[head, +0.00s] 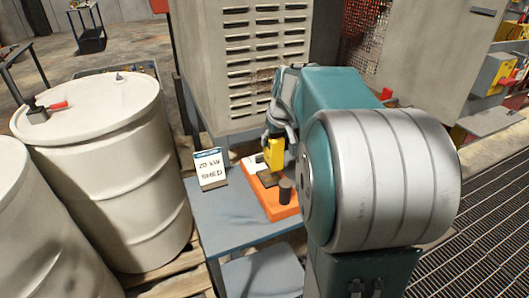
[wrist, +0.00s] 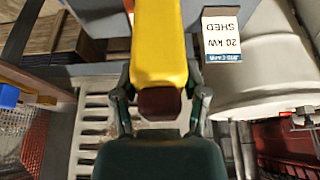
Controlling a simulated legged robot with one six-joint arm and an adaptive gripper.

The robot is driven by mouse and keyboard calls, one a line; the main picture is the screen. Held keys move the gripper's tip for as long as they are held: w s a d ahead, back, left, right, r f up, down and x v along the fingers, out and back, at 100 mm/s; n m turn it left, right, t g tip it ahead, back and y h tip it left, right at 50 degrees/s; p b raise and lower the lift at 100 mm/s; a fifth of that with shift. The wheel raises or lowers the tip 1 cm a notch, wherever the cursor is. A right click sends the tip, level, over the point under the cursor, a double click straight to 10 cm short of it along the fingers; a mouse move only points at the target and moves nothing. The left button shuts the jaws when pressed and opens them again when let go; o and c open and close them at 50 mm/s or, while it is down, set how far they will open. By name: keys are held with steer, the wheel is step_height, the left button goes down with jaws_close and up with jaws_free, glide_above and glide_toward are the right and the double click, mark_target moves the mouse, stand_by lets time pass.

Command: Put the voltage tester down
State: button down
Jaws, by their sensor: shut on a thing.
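The voltage tester is yellow with a dark red-brown end. My gripper (wrist: 160,97) is shut on it, with one finger on each side. The yellow voltage tester (wrist: 158,45) runs up the middle of the wrist view. In the head view the tester (head: 275,153) hangs upright below my gripper (head: 276,138), over or near the orange tray (head: 284,212). I cannot tell whether its lower end touches anything. The tray lies on a blue-grey table (head: 225,208) and carries a dark cylinder (head: 285,191). My arm hides the right side of the table.
A "20 KW SHED" card (head: 210,170) stands on the table, left of the tray; it also shows in the wrist view (wrist: 222,38). White drums (head: 118,165) stand at left. A louvred cabinet (head: 245,60) rises behind the table. The table's front left is bare.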

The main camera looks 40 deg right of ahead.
steer(key=shift+w+d+r+x, duration=0.15)
steer(key=shift+w+d+x, duration=0.15)
steer(key=shift+x, duration=1.6)
steer(key=shift+w+d+r+x, duration=0.15)
steer(key=shift+d+x, duration=0.25)
steer(key=shift+x, duration=1.45)
steer(key=shift+w+d+r+x, duration=0.1)
steer(key=shift+w+d+x, duration=0.2)
steer(key=shift+x, duration=1.6)
steer(key=shift+c, duration=0.6)
jaws_free()
steer(key=shift+f, duration=0.1)
